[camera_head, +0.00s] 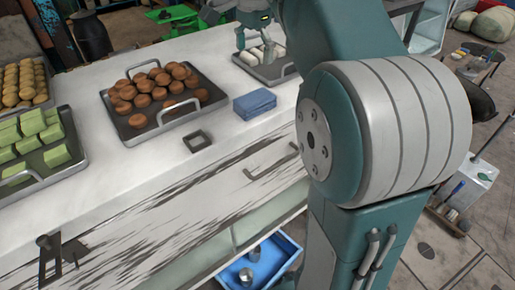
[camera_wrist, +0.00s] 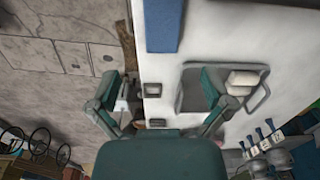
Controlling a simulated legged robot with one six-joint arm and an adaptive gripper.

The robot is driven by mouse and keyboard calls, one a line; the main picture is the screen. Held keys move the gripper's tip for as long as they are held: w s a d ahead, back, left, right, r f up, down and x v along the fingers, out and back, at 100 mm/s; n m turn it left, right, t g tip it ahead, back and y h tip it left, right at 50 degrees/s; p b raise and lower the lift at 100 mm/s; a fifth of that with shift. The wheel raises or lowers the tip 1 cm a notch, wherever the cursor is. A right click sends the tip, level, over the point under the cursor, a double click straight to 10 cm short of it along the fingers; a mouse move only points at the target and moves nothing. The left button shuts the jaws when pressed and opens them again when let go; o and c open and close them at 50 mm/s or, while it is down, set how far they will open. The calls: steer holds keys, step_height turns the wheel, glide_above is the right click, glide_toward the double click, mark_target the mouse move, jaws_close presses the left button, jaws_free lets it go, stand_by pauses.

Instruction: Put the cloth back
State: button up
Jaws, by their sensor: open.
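The blue folded cloth (camera_head: 255,104) lies flat on the white counter, right of the tray of brown buns. Part of a blue block, seemingly the same cloth (camera_wrist: 163,25), shows at the top edge in the wrist view. My gripper (camera_head: 256,48) is beyond the cloth, over or beside the small tray (camera_head: 288,72) with pale rolls. In the wrist view, my gripper (camera_wrist: 163,92) has its fingers spread wide with nothing held between them. The right finger overlaps the small tray (camera_wrist: 265,95) in that view; its height above the tray is unclear.
A tray of brown buns (camera_head: 141,134) stands left of the cloth. A tray of green blocks (camera_head: 80,158) is further left. A dark square ring (camera_head: 197,141) lies near the front edge. Bare counter (camera_head: 217,115) lies around the cloth. A blue bin (camera_head: 283,248) is below.

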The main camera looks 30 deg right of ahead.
steer(key=s+a+f+n+t, duration=0.2)
steer(key=s+a+f+n, duration=0.2)
steer(key=s+f+n, duration=0.3)
steer(key=s+a+f+n+t, duration=0.3)
steer(key=s+f+n, duration=0.5)
steer(key=s, duration=0.4)
steer(key=shift+s+a+f, duration=0.25)
steer(key=shift+a+f, duration=0.05)
steer(key=shift+a, duration=0.55)
steer(key=shift+c, duration=0.3)
